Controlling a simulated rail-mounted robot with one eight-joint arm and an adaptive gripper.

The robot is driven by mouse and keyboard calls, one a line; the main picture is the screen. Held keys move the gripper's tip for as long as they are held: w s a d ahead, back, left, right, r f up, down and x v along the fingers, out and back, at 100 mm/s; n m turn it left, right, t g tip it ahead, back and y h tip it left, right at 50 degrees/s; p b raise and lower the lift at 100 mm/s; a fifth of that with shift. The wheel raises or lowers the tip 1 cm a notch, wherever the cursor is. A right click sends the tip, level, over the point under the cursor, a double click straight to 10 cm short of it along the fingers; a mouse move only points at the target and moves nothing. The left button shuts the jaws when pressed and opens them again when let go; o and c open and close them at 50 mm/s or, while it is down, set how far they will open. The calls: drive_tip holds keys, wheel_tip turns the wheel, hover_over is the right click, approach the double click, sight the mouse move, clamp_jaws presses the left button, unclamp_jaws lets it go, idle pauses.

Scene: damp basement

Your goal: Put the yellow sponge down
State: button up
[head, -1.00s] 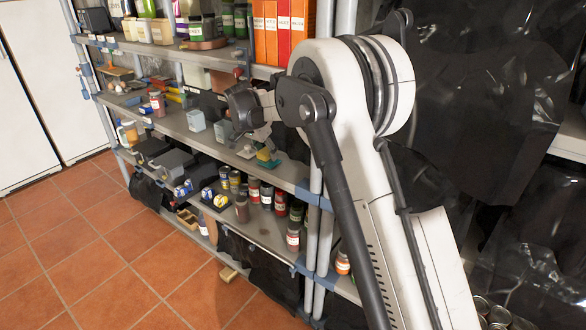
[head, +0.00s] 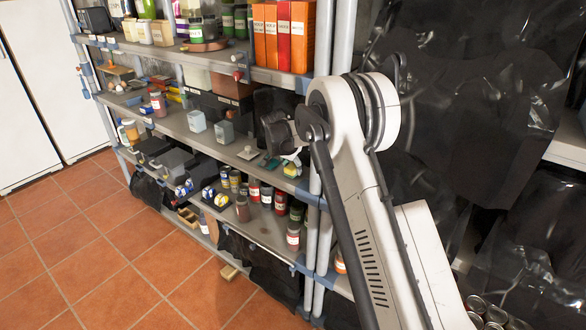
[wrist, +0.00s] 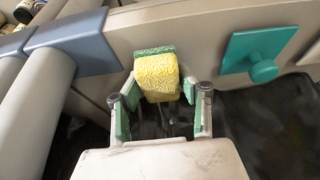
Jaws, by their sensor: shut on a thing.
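The yellow sponge (wrist: 158,78) with a green scouring layer shows in the wrist view, at the ends of my gripper's fingers. My gripper (wrist: 160,98) is shut on it, with a green-padded finger at each side. The sponge is close to the beige shelf (wrist: 190,30); I cannot tell whether it touches. In the head view my gripper (head: 294,152) is at the right end of the middle shelf, near the upright post.
A teal square plate with a round knob (wrist: 262,68) lies right of the sponge. A blue corner bracket (wrist: 72,42) and grey posts are at left. In the head view, a cream knobbed plate (head: 248,153) and pale blue containers (head: 197,121) stand farther left. Jars (head: 254,190) fill the shelf below.

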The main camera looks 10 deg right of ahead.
drive_tip(key=shift+f, duration=0.35)
drive_tip(key=shift+s+f+b, duration=0.1)
drive_tip(key=shift+f+b, duration=0.2)
drive_tip(key=shift+b, duration=0.15)
drive_tip(key=o, duration=1.3)
drive_tip(key=shift+o, duration=0.2)
drive_tip(key=shift+r, duration=0.1)
drive_tip(key=shift+r+p, duration=0.25)
drive_tip(key=shift+p, duration=0.25)
drive_tip(key=b+v, duration=0.1)
drive_tip(key=v, duration=1.1)
